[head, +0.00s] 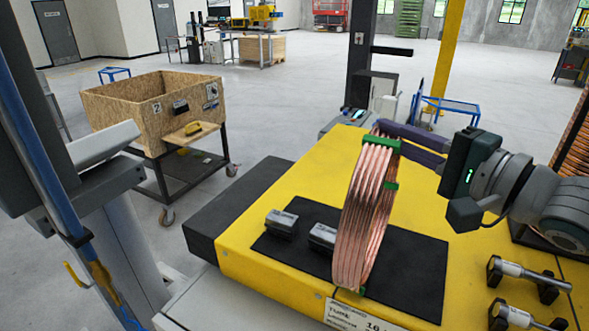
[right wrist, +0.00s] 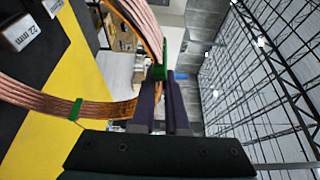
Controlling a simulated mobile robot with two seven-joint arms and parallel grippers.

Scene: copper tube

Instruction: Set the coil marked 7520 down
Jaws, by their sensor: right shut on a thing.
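The copper tube coil (head: 366,215) stands upright, nearly edge-on in the head view, with green straps around it. Its marking cannot be read. My right gripper (head: 389,140), with dark purple fingers, comes from the right and is shut on the coil's upper rim at a green strap. In the right wrist view the fingers (right wrist: 158,88) close on the strapped tubes (right wrist: 95,108). The coil's lower end is over the black mat (head: 415,265) on the yellow table (head: 240,262); I cannot tell whether it touches. My left gripper is not in view.
Two small grey blocks (head: 281,223) (head: 322,237) lie on the mat just left of the coil. Metal rollers on black stands (head: 530,277) are at the table's right front. A wooden crate (head: 150,108) on a cart stands back left. The mat right of the coil is clear.

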